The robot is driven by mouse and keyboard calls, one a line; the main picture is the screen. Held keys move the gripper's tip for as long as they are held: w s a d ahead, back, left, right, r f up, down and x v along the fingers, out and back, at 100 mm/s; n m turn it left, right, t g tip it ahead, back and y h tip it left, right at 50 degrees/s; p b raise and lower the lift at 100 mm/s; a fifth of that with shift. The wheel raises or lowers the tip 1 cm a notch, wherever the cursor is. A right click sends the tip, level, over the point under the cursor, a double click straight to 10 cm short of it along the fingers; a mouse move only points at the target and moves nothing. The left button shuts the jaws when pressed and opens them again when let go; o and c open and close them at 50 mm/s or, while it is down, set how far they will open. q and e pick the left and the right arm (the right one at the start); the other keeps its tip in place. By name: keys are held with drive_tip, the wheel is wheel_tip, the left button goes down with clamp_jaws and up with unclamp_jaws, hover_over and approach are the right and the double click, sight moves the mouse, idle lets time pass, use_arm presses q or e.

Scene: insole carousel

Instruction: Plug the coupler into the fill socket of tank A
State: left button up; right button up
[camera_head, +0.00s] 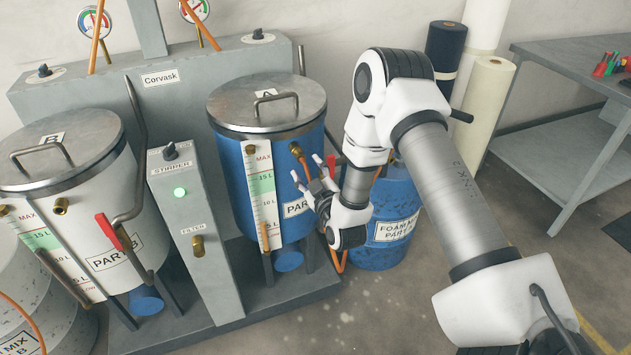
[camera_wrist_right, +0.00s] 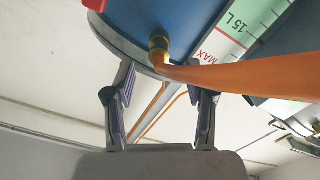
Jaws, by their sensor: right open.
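Tank A (camera_head: 232,185) is the blue tank with a metal lid marked A. A brass fitting (camera_head: 295,148) sits high on its front right side, with an orange hose (camera_head: 303,168) running down from it. The right wrist view also shows the brass fitting (camera_wrist_right: 158,42) against the blue wall, with the orange hose (camera_wrist_right: 240,75) joined to it. Coupler and socket look joined there, but I cannot tell how fully. My right gripper (camera_head: 308,170) is open just in front of and below the fitting, its fingers (camera_wrist_right: 160,82) apart and apparently holding nothing. My left gripper is out of view.
The grey control post (camera_head: 190,230) stands left of tank A, with white tank B (camera_head: 100,190) beyond it. A blue foam mix drum (camera_head: 385,255) stands behind my right gripper. A grey workbench (camera_head: 580,60) is at the right. Open floor lies in front.

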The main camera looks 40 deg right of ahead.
drive_tip(key=v, duration=0.7)
drive_tip(key=s+a+f+n+g+y+p, duration=0.1)
drive_tip(key=s+a+f+g+y, duration=0.1)
drive_tip(key=s+a+f+g, duration=0.45)
drive_tip(key=s+a+f+n+g+y, duration=0.15)
drive_tip(key=s+a+f, duration=0.25)
drive_tip(key=f, duration=0.5)
drive_tip(key=s+f+m+g, duration=0.3)
drive_tip(key=s+g, duration=0.1)
drive_tip(key=s, duration=0.5)
drive_tip(key=s+a+f+m+g, duration=0.1)
drive_tip(key=s+f+m+g, duration=0.2)
drive_tip(key=s, duration=0.6)
drive_tip(key=g, duration=0.2)
drive_tip(key=shift+a+f+g, duration=0.25)
drive_tip(key=shift+f+g, duration=0.05)
drive_tip(key=shift+f, duration=0.05)
